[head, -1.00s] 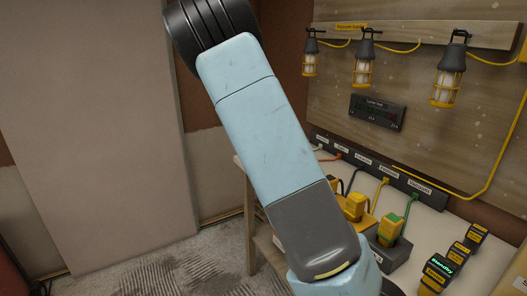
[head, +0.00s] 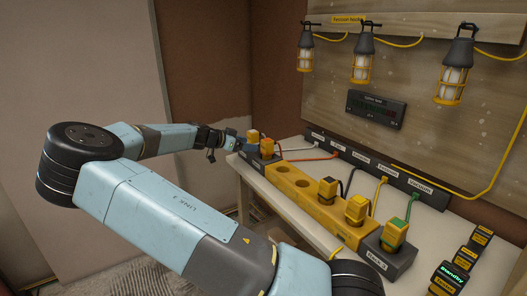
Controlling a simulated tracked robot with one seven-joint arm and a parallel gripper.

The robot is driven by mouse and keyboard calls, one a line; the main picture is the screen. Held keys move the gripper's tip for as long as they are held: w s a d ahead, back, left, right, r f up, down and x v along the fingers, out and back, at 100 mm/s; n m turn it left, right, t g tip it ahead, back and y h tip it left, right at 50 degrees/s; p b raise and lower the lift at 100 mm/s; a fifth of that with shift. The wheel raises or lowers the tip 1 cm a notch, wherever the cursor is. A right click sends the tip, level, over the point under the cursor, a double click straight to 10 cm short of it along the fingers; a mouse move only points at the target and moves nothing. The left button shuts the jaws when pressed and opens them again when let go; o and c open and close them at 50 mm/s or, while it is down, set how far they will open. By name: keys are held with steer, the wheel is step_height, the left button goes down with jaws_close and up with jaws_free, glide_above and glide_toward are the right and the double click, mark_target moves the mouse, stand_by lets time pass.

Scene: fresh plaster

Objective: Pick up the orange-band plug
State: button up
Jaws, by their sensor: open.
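The plug with the orange cord (head: 267,147) stands at the far left end of the bench row, in the head view. I take it as the orange-band plug; its band is too small to make out. Another yellow-orange plug (head: 252,136) stands just behind and left of it, apparently with a pale cord. My gripper (head: 228,141) is open and empty, reaching in from the left just short of these two plugs. Its fingers are small in the view, and I cannot tell the exact gap to either plug.
A yellow socket block (head: 305,193) with two empty holes runs along the bench. Plugs with black (head: 327,187), yellow (head: 357,207) and green (head: 395,232) cords stand farther right. A dark labelled strip (head: 375,165) lies behind. Caged lamps (head: 455,72) hang above. A standby unit (head: 450,278) sits front right.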

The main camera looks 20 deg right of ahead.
mark_target(270, 147)
steer(key=x, duration=1.3)
steer(key=shift+w, duration=0.25)
steer(key=c, duration=1.1)
steer(key=shift+r, duration=0.1)
steer(key=shift+c, duration=0.2)
